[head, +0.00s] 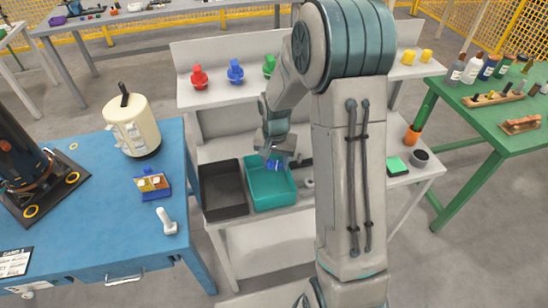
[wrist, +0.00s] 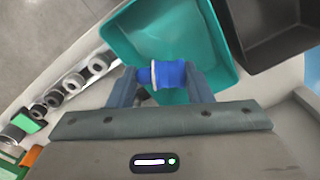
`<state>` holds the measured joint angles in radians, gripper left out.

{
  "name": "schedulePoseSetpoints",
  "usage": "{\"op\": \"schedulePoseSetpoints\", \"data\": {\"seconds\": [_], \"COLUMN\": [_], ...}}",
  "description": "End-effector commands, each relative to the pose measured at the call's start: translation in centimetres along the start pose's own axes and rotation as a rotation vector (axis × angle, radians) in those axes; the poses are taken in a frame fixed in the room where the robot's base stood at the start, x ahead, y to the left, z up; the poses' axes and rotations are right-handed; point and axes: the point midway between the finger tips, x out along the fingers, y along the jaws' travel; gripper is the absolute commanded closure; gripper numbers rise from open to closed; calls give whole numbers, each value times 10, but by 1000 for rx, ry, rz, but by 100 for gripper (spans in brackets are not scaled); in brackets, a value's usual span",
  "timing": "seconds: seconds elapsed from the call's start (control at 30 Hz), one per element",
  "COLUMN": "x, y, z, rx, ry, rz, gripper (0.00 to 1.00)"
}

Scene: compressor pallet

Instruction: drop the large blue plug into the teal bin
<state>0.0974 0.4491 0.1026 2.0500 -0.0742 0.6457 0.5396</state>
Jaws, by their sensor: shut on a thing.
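The large blue plug (wrist: 170,74), a blue cylinder with a pale ring, is between the fingers of my gripper (wrist: 162,80) in the wrist view. The gripper is shut on it. In the head view the plug (head: 273,165) shows as a small blue patch below my gripper (head: 277,160), over the teal bin. The teal bin (head: 271,204) stands on the white bench, and its inside looks empty. In the wrist view the teal bin (wrist: 190,30) lies behind the plug. The plug's exact height over the bin cannot be told.
A black bin (head: 222,208) stands directly left of the teal bin. Red, blue and green items sit on the shelf (head: 215,100) behind. In the wrist view a rack of grey fittings (wrist: 75,82) lies beside the teal bin. A blue table (head: 100,215) stands at left.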

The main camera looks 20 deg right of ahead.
Motion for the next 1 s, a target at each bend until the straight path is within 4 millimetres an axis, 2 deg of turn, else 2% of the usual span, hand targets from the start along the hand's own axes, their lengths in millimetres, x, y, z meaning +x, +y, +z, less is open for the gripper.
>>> {"op": "schedulePoseSetpoints", "data": {"seconds": [0.03,0.1,0.3,0.63,0.67,0.7,0.73,1.0], "x": [11,20,39,41,41,41,41,40], "y": [0,0,-1,-2,-2,-2,-2,-2], "z": [0,1,1,1,1,1,1,1], "rx": [-1,-1,-5,-6,-6,-6,-6,-6], "ry": [-2,-2,-1,0,0,0,0,0], "rz": [1,0,0,0,0,0,0,0], "gripper": [80,80,80,80,46,35,29,29]}}
